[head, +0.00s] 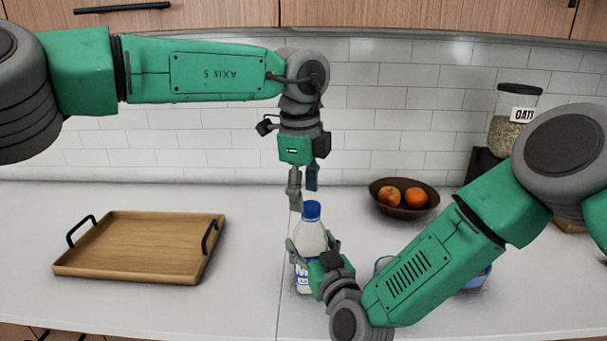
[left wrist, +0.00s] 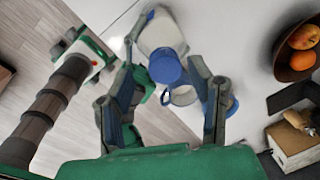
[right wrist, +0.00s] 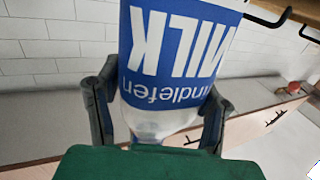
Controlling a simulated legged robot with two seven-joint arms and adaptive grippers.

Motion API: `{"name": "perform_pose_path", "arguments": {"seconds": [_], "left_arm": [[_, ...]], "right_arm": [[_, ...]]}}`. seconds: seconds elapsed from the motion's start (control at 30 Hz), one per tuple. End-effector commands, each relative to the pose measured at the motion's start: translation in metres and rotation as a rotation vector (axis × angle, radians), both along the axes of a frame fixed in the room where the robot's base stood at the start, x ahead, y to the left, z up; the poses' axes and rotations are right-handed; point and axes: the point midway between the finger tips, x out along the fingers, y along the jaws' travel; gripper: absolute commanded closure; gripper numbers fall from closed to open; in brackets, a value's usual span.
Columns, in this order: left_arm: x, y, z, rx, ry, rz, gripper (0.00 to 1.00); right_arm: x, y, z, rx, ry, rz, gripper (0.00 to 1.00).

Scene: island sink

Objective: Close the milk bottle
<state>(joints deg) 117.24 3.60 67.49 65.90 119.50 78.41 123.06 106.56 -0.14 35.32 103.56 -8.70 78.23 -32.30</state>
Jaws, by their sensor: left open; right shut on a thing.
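The milk bottle (head: 311,236) stands upright near the front of the counter, with a blue and white MILK label that shows in the right wrist view (right wrist: 180,45). Its blue cap (head: 312,210) sits on the neck; I cannot tell whether it is tight. My right gripper (head: 313,248) is shut around the bottle's body from the front right. My left gripper (head: 303,196) points down just above the cap, open and empty. In the left wrist view the cap (left wrist: 166,67) lies between the spread fingers, with no clear contact.
A wooden tray (head: 140,262) with black handles lies at left. A mug (left wrist: 183,96) is close to the bottle, partly hidden by my right arm. The counter between tray and bottle is clear.

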Motion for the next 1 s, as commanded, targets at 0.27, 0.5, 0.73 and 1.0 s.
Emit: {"name": "perform_pose_path", "arguments": {"seconds": [0.27,0.5,0.73,1.0], "left_arm": [[0.003,-0.002,-0.028,0.0,-0.001,-0.001,0.52],[0.003,-0.002,-0.03,-0.001,-0.002,-0.001,0.52],[0.003,-0.002,-0.03,0.0,-0.001,-0.001,1.0],[0.002,-0.002,-0.031,0.004,0.003,-0.036,1.0]], "right_arm": [[0.0,0.0,0.0,0.0,-0.001,0.0,1.0],[0.0,0.0,0.001,0.0,-0.001,0.0,1.0],[0.0,0.0,0.0,0.0,-0.001,-0.001,1.0],[0.001,-0.002,0.0,0.001,-0.001,-0.004,1.0]]}}
